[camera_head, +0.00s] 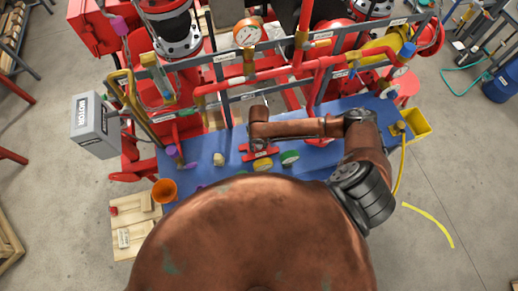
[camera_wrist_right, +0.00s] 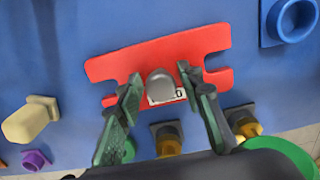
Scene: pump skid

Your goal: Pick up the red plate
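The red plate (camera_head: 247,155) lies on the blue panel below the pipework in the head view. In the head view my right gripper (camera_head: 258,143) hangs just above the plate. My left gripper is not in view.
Near the plate are a green round part (camera_head: 290,157), a yellow one (camera_head: 263,164) and a cream knob (camera_head: 218,159). A blue ring (camera_wrist_right: 290,18) stands up at the wrist view's top right. Red pipes (camera_head: 275,72) and a gauge (camera_head: 248,33) rise behind. An orange cup (camera_head: 164,190) stands left.

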